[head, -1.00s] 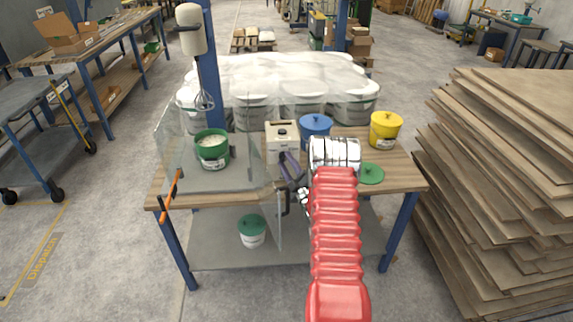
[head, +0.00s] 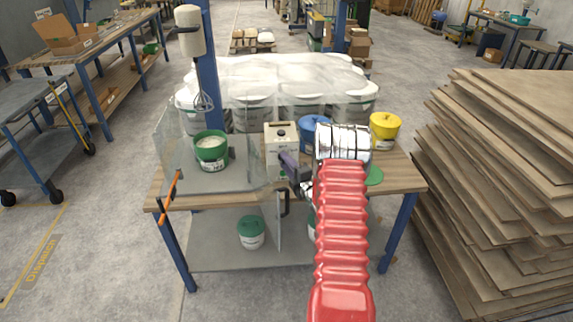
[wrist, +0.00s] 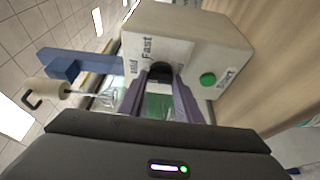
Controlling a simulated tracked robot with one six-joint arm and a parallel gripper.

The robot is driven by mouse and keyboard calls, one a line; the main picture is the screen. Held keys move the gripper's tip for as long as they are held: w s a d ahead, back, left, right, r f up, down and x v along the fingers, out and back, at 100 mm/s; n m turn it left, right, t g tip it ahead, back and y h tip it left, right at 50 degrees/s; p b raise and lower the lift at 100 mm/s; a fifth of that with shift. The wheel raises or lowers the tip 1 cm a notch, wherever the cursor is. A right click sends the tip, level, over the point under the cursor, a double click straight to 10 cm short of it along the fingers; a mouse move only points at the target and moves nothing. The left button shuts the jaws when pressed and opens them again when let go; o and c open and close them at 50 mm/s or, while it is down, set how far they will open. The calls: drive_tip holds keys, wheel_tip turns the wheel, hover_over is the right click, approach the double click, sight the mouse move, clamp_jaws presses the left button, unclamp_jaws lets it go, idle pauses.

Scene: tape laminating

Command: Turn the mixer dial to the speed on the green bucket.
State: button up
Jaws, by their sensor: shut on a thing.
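The mixer control box (head: 281,140) is a cream box on the table; it also shows large in the wrist view (wrist: 195,45). Its face carries the word "Fast", another word too small to read surely, and a green button (wrist: 208,79) beside "Start". My gripper (wrist: 162,76) has its two purple fingers closed on the dark dial (wrist: 160,68) on that face. The dial's pointer is hidden, so its setting cannot be told. The green bucket (head: 211,152) stands open with pale contents on the table at left; its label is too small to read. The mixer (head: 190,40) hangs above and behind it.
Clear shield panels (head: 180,130) stand around the green bucket, with a black-handled panel at the table's front. A blue bucket (head: 314,122) and yellow bucket (head: 385,127) stand at the right. A green lid (head: 375,176) lies partly behind my arm. Stacked boards (head: 490,180) rise at right.

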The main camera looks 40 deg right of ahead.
drive_tip(key=shift+a+f, duration=0.2)
drive_tip(key=shift+f, duration=0.05)
drive_tip(key=o, duration=1)
drive_tip(key=shift+d+r, duration=0.1)
drive_tip(key=shift+o, duration=0.2)
drive_tip(key=shift+s, duration=0.1)
drive_tip(key=v, duration=1.3)
drive_tip(key=shift+s, duration=0.35)
